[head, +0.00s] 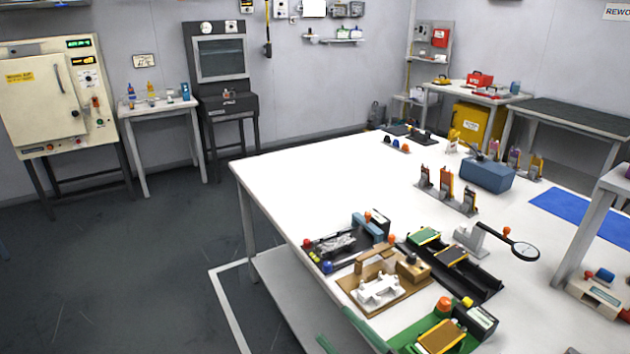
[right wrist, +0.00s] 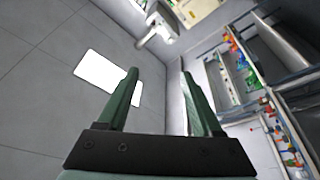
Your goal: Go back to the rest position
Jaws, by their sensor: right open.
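My right gripper (head: 333,325) shows only as green finger parts at the bottom edge of the head view, by the table's front left edge. In the right wrist view, its two green fingers (right wrist: 160,85) stand well apart with nothing between them. My left gripper is not in view. A yellow-orange pouch cell (head: 441,336) lies on a green fixture (head: 408,340) to the right of my right gripper. Two more flat cells (head: 424,236) (head: 452,254) lie on a black track (head: 478,283). Several upright pouches stand in a rack (head: 456,204) farther back.
The white table (head: 310,190) is bare at its left and far middle. A brown fixture (head: 352,285), a tray with dark cell (head: 318,254) and a magnifier (head: 525,250) crowd its front. A blue box (head: 488,174) stands behind. The grey floor (head: 120,260) is clear at left.

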